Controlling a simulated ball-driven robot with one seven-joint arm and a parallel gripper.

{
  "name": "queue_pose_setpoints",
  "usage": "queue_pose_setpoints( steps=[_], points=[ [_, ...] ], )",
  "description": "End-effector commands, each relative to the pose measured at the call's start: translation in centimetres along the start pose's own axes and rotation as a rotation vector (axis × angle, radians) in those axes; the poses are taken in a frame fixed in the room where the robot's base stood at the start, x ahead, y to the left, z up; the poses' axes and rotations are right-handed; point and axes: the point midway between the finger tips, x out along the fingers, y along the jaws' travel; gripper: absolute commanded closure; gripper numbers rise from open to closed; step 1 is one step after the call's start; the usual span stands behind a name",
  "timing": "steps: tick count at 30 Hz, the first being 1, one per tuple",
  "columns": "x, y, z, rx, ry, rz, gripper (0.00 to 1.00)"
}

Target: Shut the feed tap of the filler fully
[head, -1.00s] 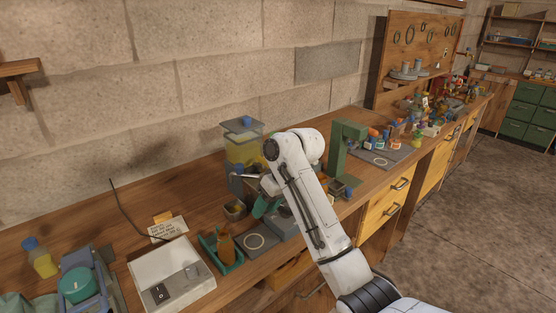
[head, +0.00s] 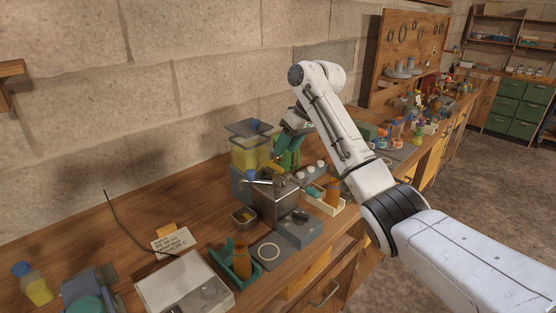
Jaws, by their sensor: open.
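The filler has a clear tank of yellow liquid (head: 248,156) with a grey lid and blue knob, above a grey metal body (head: 274,203). What looks like its feed tap (head: 262,183), a pale lever by a blue part, sits below the tank and lies roughly level, pointing right. I cannot tell how far the tap is open. My gripper (head: 283,157) has green fingers. It is open, to the right of the tank and above the tap lever, apart from the lever. The fingers partly overlap each other in view.
A small square cup (head: 243,217) stands left of the filler body. An amber bottle (head: 242,260) stands in a green holder (head: 228,262) in front, beside a grey plate with a ring (head: 269,253). A white switch box (head: 186,285) and a note card (head: 173,241) are at the left.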

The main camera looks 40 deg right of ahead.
Motion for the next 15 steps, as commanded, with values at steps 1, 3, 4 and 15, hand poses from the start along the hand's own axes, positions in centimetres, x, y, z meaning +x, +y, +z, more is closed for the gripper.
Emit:
queue_pose_setpoints(
  steps=[1, 3, 4, 15],
  points=[
    [1.0, 0.0, 0.1, 0.001, -0.003, -0.001, 0.56],
    [2.2, 0.0, 0.0, 0.000, -0.003, -0.001, 0.56],
    [2.7, 0.0, 0.0, 0.000, -0.003, -0.001, 0.56],
    [6.2, 0.0, 0.0, -0.001, 0.001, 0.000, 0.56]
  ],
)
